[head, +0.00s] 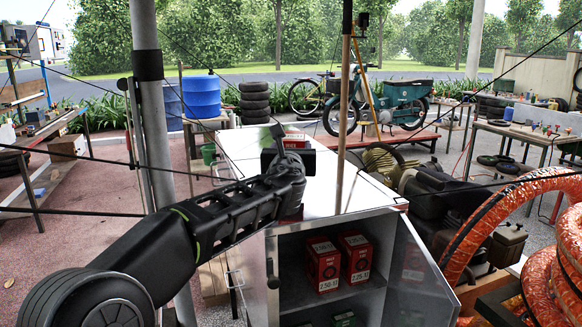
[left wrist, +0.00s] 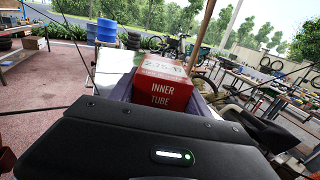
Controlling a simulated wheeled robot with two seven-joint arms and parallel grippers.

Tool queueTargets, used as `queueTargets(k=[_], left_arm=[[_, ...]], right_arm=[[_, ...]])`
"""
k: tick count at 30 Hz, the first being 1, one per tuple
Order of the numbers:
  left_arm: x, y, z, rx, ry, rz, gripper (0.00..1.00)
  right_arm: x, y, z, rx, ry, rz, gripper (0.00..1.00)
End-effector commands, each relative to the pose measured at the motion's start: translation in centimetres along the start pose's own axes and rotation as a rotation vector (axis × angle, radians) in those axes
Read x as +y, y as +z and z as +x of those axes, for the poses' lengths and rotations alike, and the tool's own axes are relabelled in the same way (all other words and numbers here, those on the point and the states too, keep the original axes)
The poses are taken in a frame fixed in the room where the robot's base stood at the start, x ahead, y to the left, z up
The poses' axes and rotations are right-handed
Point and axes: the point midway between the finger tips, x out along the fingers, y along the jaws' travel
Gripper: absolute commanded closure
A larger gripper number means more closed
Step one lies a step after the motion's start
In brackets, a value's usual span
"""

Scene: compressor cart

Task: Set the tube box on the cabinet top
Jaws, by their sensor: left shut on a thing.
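A red tube box marked INNER TUBE (left wrist: 165,90) sits between the jaws of my left gripper in the left wrist view. In the head view, my left gripper (head: 288,158) is over the far left part of the pale cabinet top (head: 340,185). A bit of the red box (head: 297,139) shows past the gripper; the rest is hidden behind it. The gripper is shut on the box. I cannot tell whether the box touches the top. The right gripper is not in view.
The cabinet's front is open, with red tube boxes (head: 341,262) on the shelf inside and its door (head: 418,275) swung to the right. A thin brown pole (head: 343,130) rises by the top. Orange hoses (head: 510,210) and a compressor (head: 440,195) stand right. The top's near part looks clear.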

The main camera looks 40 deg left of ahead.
Motion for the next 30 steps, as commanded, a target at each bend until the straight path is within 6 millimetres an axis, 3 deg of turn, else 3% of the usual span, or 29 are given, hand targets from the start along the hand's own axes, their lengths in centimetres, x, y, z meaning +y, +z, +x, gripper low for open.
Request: queueTargets(k=[7, 16, 28, 29, 30], left_arm=[[0.0, 0.1, 0.0, -0.002, 0.001, -0.001, 1.00], [0.1, -3.5, 0.0, -0.002, 0.002, 0.001, 1.00], [0.1, -3.9, 0.0, -0.003, 0.001, -0.001, 1.00], [0.0, -3.9, 0.0, -0.001, 0.001, -0.001, 0.42], [0.0, -3.8, 0.0, -0.001, 0.001, -0.001, 0.39]], right_arm=[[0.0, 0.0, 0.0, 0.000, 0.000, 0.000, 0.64], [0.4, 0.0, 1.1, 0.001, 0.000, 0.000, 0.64], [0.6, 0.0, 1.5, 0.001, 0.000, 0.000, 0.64], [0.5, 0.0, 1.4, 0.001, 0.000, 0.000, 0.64], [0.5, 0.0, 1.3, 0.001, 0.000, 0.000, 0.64]])
